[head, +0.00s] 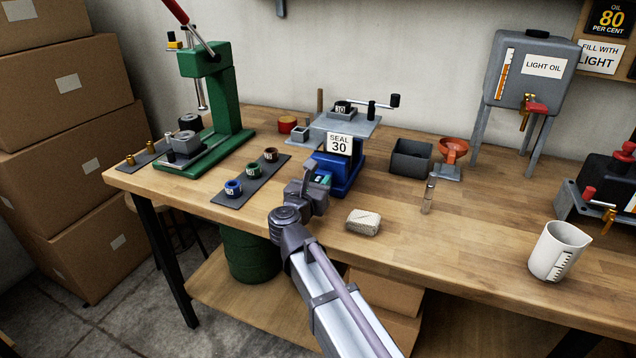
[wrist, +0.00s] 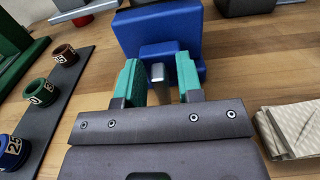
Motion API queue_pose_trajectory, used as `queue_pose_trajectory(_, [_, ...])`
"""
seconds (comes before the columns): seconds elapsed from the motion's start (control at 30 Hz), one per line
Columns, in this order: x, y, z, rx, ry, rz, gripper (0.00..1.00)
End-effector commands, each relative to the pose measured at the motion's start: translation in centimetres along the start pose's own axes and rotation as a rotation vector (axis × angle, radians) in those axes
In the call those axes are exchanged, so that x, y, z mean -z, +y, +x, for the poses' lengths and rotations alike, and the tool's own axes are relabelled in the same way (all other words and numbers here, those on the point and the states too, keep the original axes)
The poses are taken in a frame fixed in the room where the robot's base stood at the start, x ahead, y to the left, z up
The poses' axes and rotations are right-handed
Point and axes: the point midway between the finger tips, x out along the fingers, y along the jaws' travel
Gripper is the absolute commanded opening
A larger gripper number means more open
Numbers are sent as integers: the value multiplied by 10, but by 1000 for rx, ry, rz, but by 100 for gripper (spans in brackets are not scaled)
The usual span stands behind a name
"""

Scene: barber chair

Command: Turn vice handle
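The blue vice (head: 345,172) stands on the workbench, below a grey plate with a "SEAL 30" sign. Its blue body (wrist: 160,25) fills the top middle of the wrist view. A short grey metal bar (wrist: 158,82), perhaps the vice handle, sticks out from the vice's front. My gripper (wrist: 160,80) is open, with one green-padded finger on each side of this bar and a visible gap on both sides. In the head view my gripper (head: 321,180) is at the vice's front and hides part of it. A crank with a black knob (head: 395,100) shows above the grey plate.
A folded cloth (head: 363,221) lies close on the right, with a small clear vial (head: 429,195) beyond. A green press (head: 232,100) stands at left.

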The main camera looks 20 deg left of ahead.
Motion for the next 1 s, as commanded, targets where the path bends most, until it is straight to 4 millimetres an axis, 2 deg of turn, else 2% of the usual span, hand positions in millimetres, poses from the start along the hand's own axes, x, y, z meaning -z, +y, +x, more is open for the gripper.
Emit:
queue_pose_trajectory(0.07, [0, 0, 0, 0, 0, 0, 26])
queue_pose_trajectory(0.33, [0, 0, 0, 0, 0, 0, 0])
queue_pose_trajectory(0.73, [0, 0, 0, 0, 0, -26, 0])
queue_pose_trajectory(1.0, [0, 2, 0, 0, 0, -156, 0])
